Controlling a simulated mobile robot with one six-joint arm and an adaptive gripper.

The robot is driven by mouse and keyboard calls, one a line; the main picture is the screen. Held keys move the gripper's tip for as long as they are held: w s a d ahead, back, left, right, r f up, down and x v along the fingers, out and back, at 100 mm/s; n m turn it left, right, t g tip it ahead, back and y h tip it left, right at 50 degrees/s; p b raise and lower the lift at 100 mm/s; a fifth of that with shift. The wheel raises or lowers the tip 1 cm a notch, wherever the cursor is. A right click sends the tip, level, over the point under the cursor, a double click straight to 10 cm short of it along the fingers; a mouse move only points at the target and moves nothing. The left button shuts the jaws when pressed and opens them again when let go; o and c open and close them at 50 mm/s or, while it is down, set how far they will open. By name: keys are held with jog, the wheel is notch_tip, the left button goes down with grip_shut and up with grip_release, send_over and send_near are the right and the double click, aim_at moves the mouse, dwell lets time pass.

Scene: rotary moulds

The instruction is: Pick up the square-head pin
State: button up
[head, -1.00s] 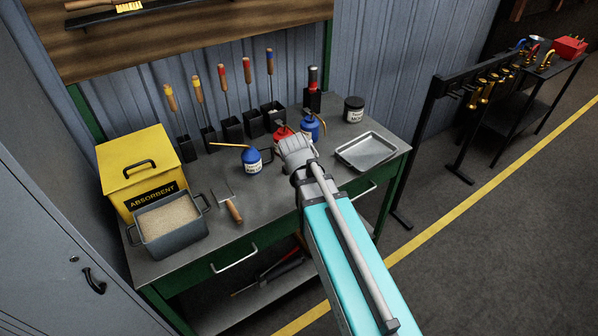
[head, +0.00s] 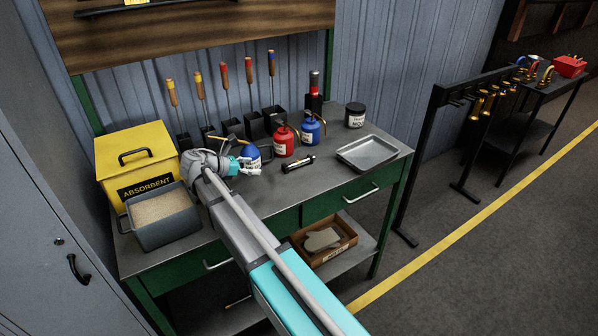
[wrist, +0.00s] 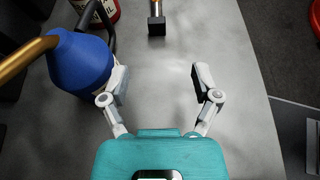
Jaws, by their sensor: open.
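The square-head pin (wrist: 156,24) lies ahead of my gripper in the wrist view, at the top middle. Its dark block head faces me, and a copper-coloured shaft runs off the top edge. In the head view, the dark rod-like piece lying on the bench (head: 298,163) right of my gripper appears to be this pin. My gripper (wrist: 161,80) is open and empty, its fingers apart over bare bench, with the pin beyond the fingertips. In the head view, my gripper (head: 247,168) is low over the bench, partly in front of the blue oil can.
The blue oil can (wrist: 82,62) with a brass spout stands close by my left finger. A red can (head: 285,140) and another blue can (head: 311,129) stand behind the pin. A metal tray (head: 367,152) is to the right. The bench front edge is near.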

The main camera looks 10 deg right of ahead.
aim_at(284, 166)
jog(key=shift+a, duration=0.15)
jog(key=shift+b+x, duration=1.6)
jog(key=shift+x, duration=2.7)
jog(key=shift+w, duration=0.1)
jog(key=b+x, duration=0.1)
jog(key=x, duration=0.2)
jog(key=shift+w+f+b, duration=0.25)
jog(key=shift+b, duration=0.1)
jog(key=shift+x, duration=0.95)
jog(key=shift+r, duration=0.15)
